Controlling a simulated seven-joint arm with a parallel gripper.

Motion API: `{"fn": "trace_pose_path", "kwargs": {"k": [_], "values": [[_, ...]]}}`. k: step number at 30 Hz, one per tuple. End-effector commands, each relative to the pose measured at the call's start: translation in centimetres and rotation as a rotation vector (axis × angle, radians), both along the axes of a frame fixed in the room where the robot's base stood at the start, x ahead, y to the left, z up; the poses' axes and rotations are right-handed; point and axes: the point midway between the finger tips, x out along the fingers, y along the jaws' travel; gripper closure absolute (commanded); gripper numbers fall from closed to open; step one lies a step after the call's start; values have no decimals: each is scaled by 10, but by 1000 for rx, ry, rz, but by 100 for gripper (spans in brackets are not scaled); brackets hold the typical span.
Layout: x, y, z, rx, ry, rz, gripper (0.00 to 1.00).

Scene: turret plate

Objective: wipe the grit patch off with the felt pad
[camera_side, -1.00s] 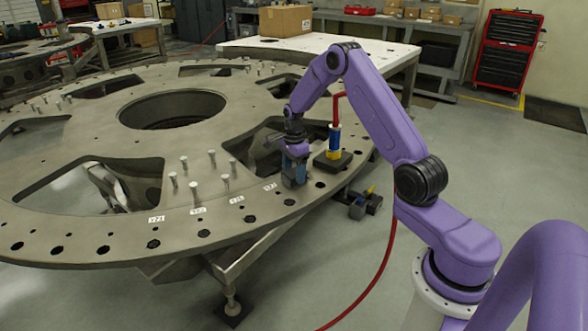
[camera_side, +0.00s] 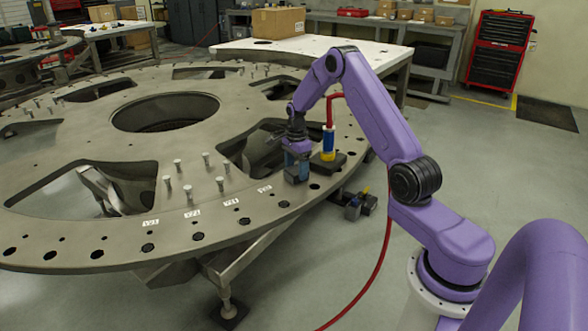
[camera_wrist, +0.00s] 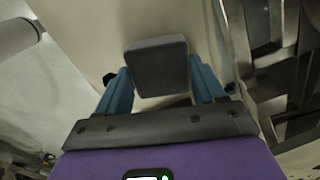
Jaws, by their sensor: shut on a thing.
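My gripper (camera_side: 297,168) has blue fingers and is over the near right rim of the big metal turret plate (camera_side: 100,235). In the wrist view my gripper (camera_wrist: 160,90) is shut on a dark grey block, the felt pad (camera_wrist: 158,66), which sits between the two blue fingers. The pad is hard to tell from the fingers in the side view, and I cannot tell whether it touches the plate. I cannot make out the grit patch in either view.
A blue and yellow tool (camera_side: 328,145) on a dark base, with a red hose, stands on the plate just right of my gripper. Several upright pins (camera_side: 205,158) and white labels (camera_side: 231,202) are to the left. The plate has large openings.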

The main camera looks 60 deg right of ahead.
Motion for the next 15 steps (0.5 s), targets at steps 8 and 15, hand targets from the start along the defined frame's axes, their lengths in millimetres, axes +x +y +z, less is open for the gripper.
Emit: {"fn": "trace_pose_path", "kwargs": {"k": [8,15], "values": [[-3,-22,-2,0,-1,-2,56],[-5,-30,-3,0,1,-2,56]]}}
